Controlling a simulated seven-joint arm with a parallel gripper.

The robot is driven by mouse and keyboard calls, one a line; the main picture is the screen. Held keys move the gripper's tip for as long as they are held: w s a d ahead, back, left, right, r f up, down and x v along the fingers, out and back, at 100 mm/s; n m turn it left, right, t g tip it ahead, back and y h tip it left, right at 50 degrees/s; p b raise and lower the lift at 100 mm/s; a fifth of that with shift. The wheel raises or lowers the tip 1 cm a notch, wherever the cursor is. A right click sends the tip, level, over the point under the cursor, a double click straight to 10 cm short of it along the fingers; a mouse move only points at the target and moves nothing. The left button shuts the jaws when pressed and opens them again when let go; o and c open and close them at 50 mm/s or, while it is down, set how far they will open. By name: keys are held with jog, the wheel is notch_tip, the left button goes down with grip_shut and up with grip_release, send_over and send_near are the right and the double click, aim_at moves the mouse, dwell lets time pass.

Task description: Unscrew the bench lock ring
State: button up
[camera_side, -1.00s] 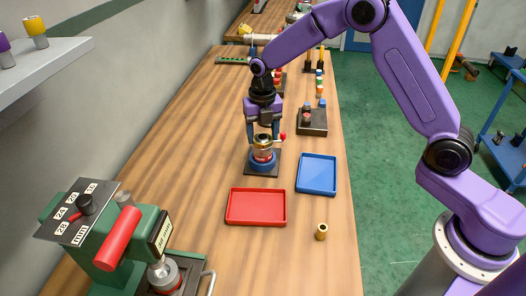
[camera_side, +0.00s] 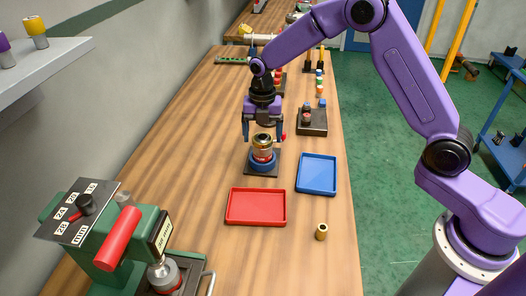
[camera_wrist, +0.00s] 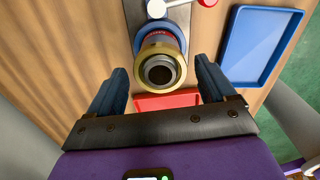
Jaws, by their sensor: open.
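My gripper (camera_side: 263,136) is above the vise, pointing down. Its two blue fingers are spread, one on each side of the ring, with visible gaps. It holds nothing. A red-tipped handle (camera_wrist: 207,3) shows beside the vise in the wrist view.
A red tray (camera_side: 256,207) and a blue tray (camera_side: 317,174) lie near the vise. A small brass cylinder (camera_side: 321,232) stands in front of the blue tray. A dark block (camera_side: 312,122) is behind right. A green machine (camera_side: 130,245) stands at front left. The table's left side is clear.

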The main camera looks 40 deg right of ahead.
jog(key=m, duration=0.6)
jog(key=shift+m, duration=0.4)
jog(key=m, duration=1.8)
